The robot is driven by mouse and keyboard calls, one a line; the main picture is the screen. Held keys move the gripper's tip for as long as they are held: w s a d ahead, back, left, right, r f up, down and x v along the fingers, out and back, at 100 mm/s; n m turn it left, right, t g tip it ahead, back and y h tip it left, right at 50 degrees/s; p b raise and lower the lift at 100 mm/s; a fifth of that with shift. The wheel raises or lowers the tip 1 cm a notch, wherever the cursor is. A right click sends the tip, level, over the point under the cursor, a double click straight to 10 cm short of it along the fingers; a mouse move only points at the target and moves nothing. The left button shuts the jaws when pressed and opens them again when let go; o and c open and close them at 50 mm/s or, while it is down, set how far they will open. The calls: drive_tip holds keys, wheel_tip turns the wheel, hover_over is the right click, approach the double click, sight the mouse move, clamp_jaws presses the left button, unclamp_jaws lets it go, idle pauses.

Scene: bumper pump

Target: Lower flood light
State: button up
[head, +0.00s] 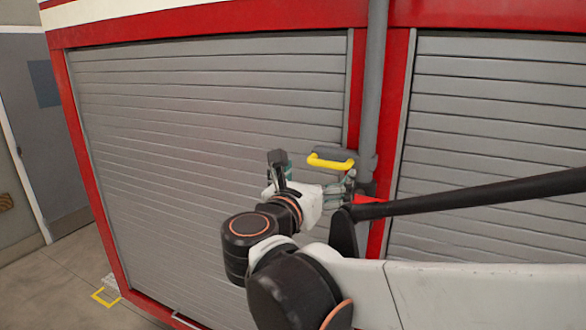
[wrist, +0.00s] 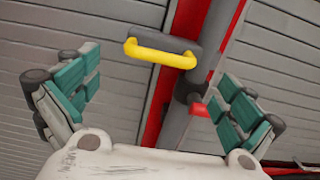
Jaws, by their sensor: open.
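A yellow handle (head: 330,162) sits on a grey bracket joined to a vertical grey pole (head: 369,100) on the red frame between two shutters. The handle also shows in the wrist view (wrist: 160,54), ahead of my gripper and apart from it. My gripper (head: 312,180) is open and empty, just below and to the left of the handle in the head view. In the wrist view its green-padded fingers (wrist: 155,95) stand wide apart, with the handle and pole in view between them. A small red lever (head: 368,199) is on the pole below the handle. The flood light itself is not seen.
Grey roller shutters (head: 200,110) fill the wall on both sides of the pole. A black bar (head: 480,196) crosses the right side near my arm. A grey door (head: 55,120) and open floor lie at the far left.

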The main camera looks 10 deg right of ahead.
drive_tip(key=v, duration=0.6)
drive_tip(key=shift+s, duration=0.15)
drive_tip(key=shift+a, duration=0.1)
drive_tip(key=s+d+f+m+g+y+b, duration=0.1)
drive_tip(key=s+d+f+m+g+b, duration=0.2)
drive_tip(key=f, duration=0.6)
drive_tip(key=s+d+f+m+g+y+b, duration=0.1)
drive_tip(key=d+f+m+y+b, duration=0.1)
drive_tip(key=d+f+m+b, duration=0.5)
drive_tip(key=s+f+m+g+y+b, duration=0.1)
drive_tip(key=s+f+m+g+b, duration=0.15)
drive_tip(key=f, duration=0.85)
drive_tip(key=s+a+f+m+y+b, duration=0.1)
drive_tip(key=s+f+m+y+b, duration=0.2)
drive_tip(key=f+m+b, duration=0.2)
drive_tip(key=s+a+f+m+y+b, duration=0.2)
drive_tip(key=f+m+b, duration=0.4)
drive_tip(key=f+m, duration=0.5)
drive_tip(key=shift+s+f+g+y, duration=0.45)
drive_tip(key=shift+s+f+y, duration=0.15)
drive_tip(key=shift+s+y, duration=0.3)
drive_tip(key=shift+s, duration=0.1)
